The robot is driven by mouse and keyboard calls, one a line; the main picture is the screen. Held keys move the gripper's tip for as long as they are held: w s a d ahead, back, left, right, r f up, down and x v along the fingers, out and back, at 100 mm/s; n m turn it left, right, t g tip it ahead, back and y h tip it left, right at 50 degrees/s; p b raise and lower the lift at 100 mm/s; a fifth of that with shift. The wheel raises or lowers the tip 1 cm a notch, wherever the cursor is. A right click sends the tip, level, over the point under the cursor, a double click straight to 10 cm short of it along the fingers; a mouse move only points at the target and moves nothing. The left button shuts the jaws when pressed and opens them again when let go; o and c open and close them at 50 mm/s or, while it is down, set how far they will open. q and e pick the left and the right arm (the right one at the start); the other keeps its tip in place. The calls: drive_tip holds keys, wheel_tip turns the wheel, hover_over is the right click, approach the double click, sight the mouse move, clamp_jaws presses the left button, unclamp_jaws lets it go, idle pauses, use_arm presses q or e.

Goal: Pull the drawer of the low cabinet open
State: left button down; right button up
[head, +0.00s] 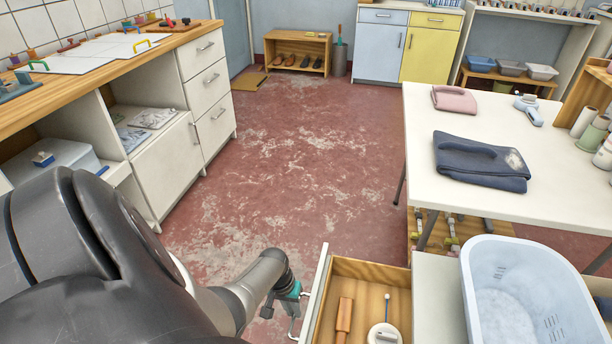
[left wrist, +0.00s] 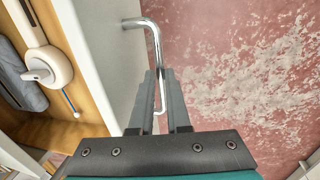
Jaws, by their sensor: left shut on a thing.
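The drawer (head: 340,267) stands out from the low cabinet (head: 436,290), and its inside shows from above. Its white front panel (head: 316,290) faces left in the head view and also shows in the left wrist view (left wrist: 105,45). A metal bar handle (left wrist: 153,38) is fixed to that panel. My left gripper (head: 294,308) is at the handle, with its grey fingers (left wrist: 162,108) shut around the bar. The fingertips are small in the head view. My right gripper is not in view.
The drawer holds a wooden-handled tool (head: 344,316) and a white round item (head: 384,333). A pale blue tub (head: 480,290) stands on the cabinet. A white table (head: 475,205) with folded cloths is behind. The red floor (head: 300,170) left of the drawer is clear.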

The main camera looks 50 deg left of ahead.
use_arm(q)
drive_tip(key=shift+s+a, duration=0.2)
drive_tip(key=c, duration=0.9)
unclamp_jaws()
